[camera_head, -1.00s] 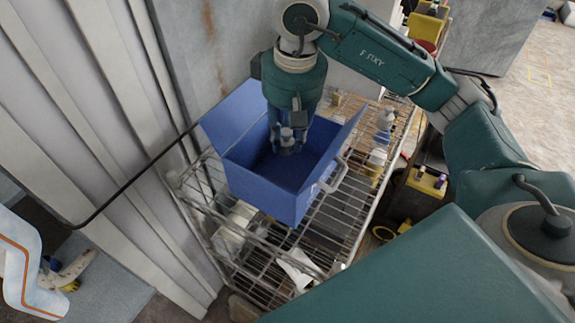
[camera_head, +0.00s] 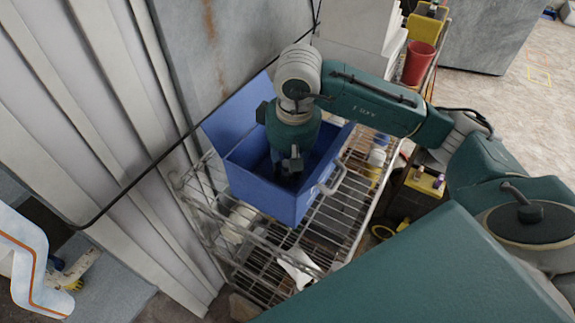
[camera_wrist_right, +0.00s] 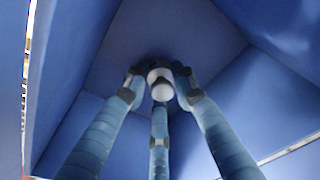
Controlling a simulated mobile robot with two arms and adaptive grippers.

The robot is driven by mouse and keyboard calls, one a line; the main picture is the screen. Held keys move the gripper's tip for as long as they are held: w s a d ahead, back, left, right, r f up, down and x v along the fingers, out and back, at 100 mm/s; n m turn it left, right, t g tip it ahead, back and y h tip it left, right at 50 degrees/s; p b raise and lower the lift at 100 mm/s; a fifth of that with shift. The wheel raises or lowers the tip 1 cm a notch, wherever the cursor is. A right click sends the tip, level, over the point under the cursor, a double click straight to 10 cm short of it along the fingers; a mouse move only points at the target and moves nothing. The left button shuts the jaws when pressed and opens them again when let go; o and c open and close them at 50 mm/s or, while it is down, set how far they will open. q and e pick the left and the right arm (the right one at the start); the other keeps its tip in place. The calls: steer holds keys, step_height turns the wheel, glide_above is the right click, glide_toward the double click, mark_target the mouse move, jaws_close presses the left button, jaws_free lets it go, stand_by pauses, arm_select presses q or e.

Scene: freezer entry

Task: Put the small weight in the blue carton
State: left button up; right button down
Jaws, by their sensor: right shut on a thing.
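The blue carton (camera_head: 262,195) stands open on a wire rack, its flaps up. My right gripper (camera_head: 288,172) reaches down inside the carton, and its fingertips are mostly hidden in the head view. In the right wrist view the three fingers of the gripper (camera_wrist_right: 160,85) are closed around the small weight (camera_wrist_right: 161,91), a pale grey rounded piece. The carton's blue walls (camera_wrist_right: 82,125) surround the fingers there. I cannot tell whether the weight touches the carton floor. My left gripper is not in view.
The wire rack (camera_head: 335,215) holds bottles and other small items around the carton. A corrugated wall (camera_head: 90,110) rises close on the left. A red bucket (camera_head: 418,62) and a yellow-topped box (camera_head: 425,181) stand to the right.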

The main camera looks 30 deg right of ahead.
mark_target(290, 175)
steer(key=c, duration=1.4)
jaws_free()
steer(key=shift+r, duration=0.15)
step_height(290, 175, up, 12)
steer(key=s+b, duration=0.1)
steer(key=shift+s+b, duration=0.25)
steer(key=shift+b, duration=0.1)
